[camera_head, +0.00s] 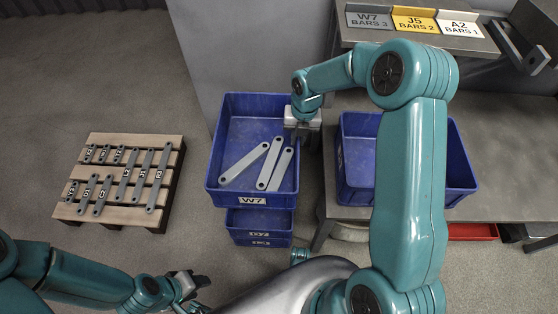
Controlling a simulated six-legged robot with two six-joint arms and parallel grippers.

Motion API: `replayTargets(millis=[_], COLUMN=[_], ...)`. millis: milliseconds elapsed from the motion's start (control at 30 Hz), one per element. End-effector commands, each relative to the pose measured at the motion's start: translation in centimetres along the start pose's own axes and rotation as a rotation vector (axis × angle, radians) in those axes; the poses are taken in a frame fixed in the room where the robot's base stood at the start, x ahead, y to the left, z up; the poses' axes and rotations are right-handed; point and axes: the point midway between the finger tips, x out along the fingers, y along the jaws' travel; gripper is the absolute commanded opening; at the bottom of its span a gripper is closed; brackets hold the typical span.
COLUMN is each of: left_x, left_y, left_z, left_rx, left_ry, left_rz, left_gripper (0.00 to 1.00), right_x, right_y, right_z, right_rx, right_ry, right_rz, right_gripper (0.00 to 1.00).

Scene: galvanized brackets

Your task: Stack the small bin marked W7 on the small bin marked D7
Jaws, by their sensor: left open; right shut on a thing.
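The blue bin marked W7 (252,201) is left of the bench with several grey bars (247,162) in it. My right gripper (301,124) is shut on its right rim. Directly below it are two more blue bins, one above the other. The upper one (248,229) has a label that seems to begin with D, but I cannot read it surely. The lower one (258,243) has a label too small to read. I cannot tell whether the W7 bin touches the bin below. My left gripper (192,286) is open and empty at the bottom.
Another blue bin (458,165) stands on the grey bench, partly hidden by my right arm. A wooden pallet (123,213) with several labelled bars lies on the floor at left. Signs (415,24) for W7, J5 and A2 sit on a shelf. A red bin (472,232) is under the bench.

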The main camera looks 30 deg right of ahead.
Motion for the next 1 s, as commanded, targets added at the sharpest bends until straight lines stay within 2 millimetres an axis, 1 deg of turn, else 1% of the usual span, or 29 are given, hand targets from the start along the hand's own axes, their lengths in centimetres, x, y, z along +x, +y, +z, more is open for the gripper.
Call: replayTargets(millis=[33, 200, 400, 500, 600, 833, 1000], left_x=[0.7, 2.1, 3.5, 4.0, 4.2, 4.5, 5.3], left_y=[-0.2, -0.8, -1.4, -1.7, -1.8, -2.0, -2.5], left_z=[0.0, 0.0, -0.3, -0.4, -0.5, -0.7, -0.9], left_rx=[0.0, 0.0, -0.005, -0.009, -0.012, -0.015, -0.021], left_ry=[0.0, 0.0, 0.005, 0.009, 0.012, 0.015, 0.021], left_rz=[0.0, 0.0, -0.001, -0.001, -0.001, -0.002, -0.002], left_gripper=[0.44, 0.44, 0.44, 0.44, 0.44, 0.44, 0.44], right_x=[1.5, 5.8, 10.6, 12.4, 13.6, 14.8, 17.3], right_y=[0.0, -0.3, -0.7, -0.9, -1.1, -1.3, -1.5], right_z=[-0.1, 0.0, 0.2, 0.4, 0.5, 0.7, 0.7], right_rx=[0.0, 0.0, 0.0, 0.0, 0.0, 0.0, 0.0], right_ry=[0.003, 0.003, 0.002, 0.0, 0.0, -0.001, 0.0], right_rz=[0.0, 0.0, 0.0, 0.0, 0.0, 0.001, 0.0], right_gripper=[0.0, 0.0, 0.0, 0.0, 0.0, 0.0, 0.0])
